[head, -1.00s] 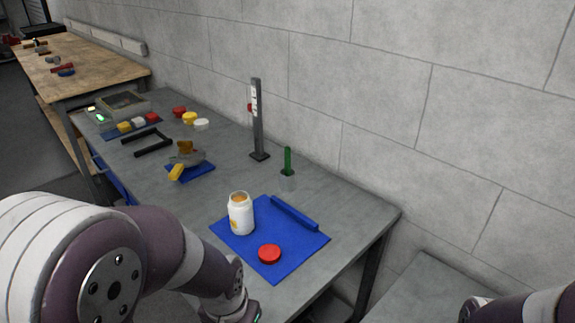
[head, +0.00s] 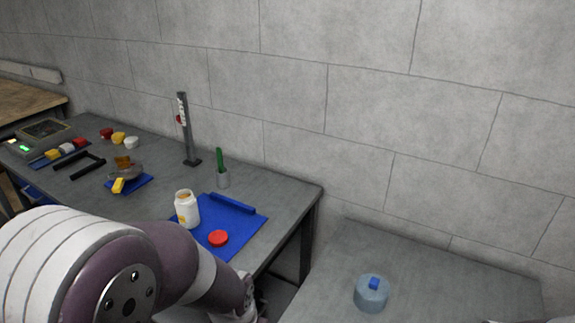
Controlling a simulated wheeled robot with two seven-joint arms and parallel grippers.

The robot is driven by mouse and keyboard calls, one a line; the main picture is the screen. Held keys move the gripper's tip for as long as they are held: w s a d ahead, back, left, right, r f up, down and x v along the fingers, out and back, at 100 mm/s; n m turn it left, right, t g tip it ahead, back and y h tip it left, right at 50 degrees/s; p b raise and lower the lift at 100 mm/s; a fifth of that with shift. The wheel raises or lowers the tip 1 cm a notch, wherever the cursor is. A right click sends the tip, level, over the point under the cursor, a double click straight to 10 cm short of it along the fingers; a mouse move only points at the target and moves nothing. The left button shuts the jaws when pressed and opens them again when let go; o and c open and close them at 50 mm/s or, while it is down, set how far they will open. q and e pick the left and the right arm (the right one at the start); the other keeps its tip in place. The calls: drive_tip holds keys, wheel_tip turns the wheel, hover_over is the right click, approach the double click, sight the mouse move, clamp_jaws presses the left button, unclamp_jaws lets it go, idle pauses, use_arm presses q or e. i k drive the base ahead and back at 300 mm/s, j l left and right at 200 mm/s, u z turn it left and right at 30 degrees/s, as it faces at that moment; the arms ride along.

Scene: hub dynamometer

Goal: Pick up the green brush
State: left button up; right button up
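The green brush (head: 219,158) stands upright in a small grey cup (head: 223,180) near the back edge of the grey table, beside the wall. Only its green upper part shows above the cup. My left arm crosses the lower left of the head view, and its end is cut off at the bottom edge near the table's front. Its fingers do not show. Only a sliver of my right arm shows at the bottom right edge, and its gripper is out of view.
A white jar (head: 186,208), a red lid (head: 218,238) and a blue bar (head: 232,203) are on a blue mat (head: 247,225) in front of the cup. A dark upright stand (head: 187,130) is left of it. A clear container (head: 371,293) sits on a lower right surface.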

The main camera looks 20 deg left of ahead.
sight(220, 161)
drive_tip(key=i+j+z, duration=0.15)
drive_tip(key=j+z, duration=0.35)
drive_tip(key=j, duration=0.6)
drive_tip(key=j+z, duration=0.45)
drive_tip(key=j, duration=1.5)
drive_tip(key=k+j, duration=0.1)
drive_tip(key=j, duration=0.75)
